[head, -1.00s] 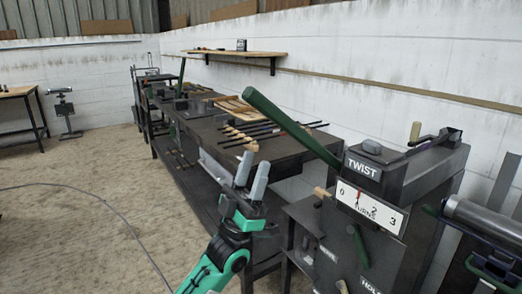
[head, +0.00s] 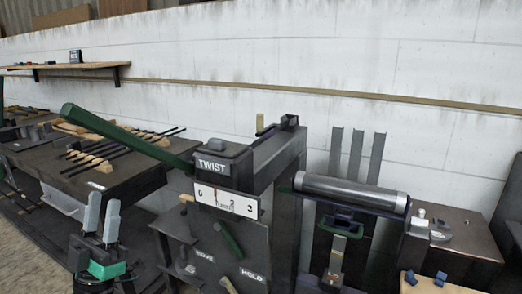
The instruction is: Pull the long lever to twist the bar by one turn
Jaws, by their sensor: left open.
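The long dark green lever (head: 125,132) slants up and left from the machine marked TWIST (head: 224,160). A white turns scale (head: 227,201) numbered up to 3 is on the machine's front, with a small red pointer towards its left part; its exact reading is too small to tell. I cannot make out a bar in the machine. My left gripper (head: 103,207) is open and empty, fingers upward, at the lower left, below the lever and apart from it. My right gripper is not in view.
A shorter green lever (head: 229,240) is on the machine's front near the word HOLD. A dark bench (head: 115,180) with several thin rods on wooden pieces stands behind my left gripper. A grey roller (head: 350,192) stands to the right. A wall shelf (head: 65,66) is at the left.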

